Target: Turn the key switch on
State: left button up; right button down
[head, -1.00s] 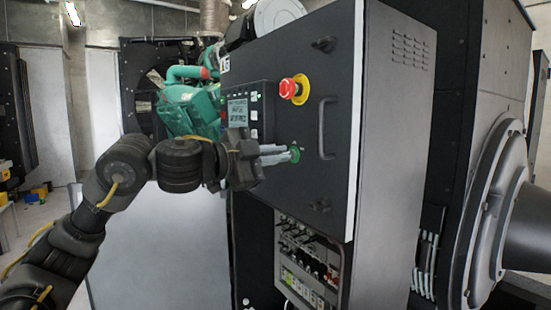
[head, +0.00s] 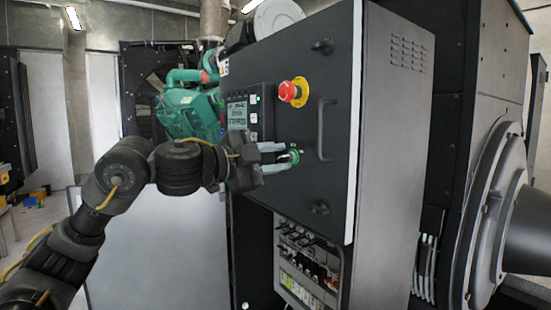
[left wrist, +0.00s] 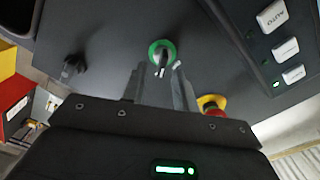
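The key switch (head: 295,156) has a green ring and sits on the black cabinet door, below the red emergency stop. In the left wrist view the key switch (left wrist: 162,50) shows its green ring and a dark knob in the middle. My left gripper (head: 284,157) is in front of it, with its two grey fingers apart. In the left wrist view the fingertips of my left gripper (left wrist: 160,74) stand on either side of the knob. I cannot tell whether they touch it. My right gripper is not in view.
The red emergency stop (head: 289,91) on a yellow base is above the switch. A door handle (head: 325,130) stands out to the right. A control display (head: 238,113) is up and left. In the left wrist view a black latch (left wrist: 74,67) juts from the door.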

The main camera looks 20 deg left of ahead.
pick_arm(q)
jog(key=shift+s+a+f+b, duration=0.1)
jog(key=shift+s+a+b, duration=0.25)
jog(key=b+v, duration=0.3)
jog(key=v, duration=0.6)
jog(key=shift+s+a, duration=0.2)
jog(key=shift+s, duration=0.15)
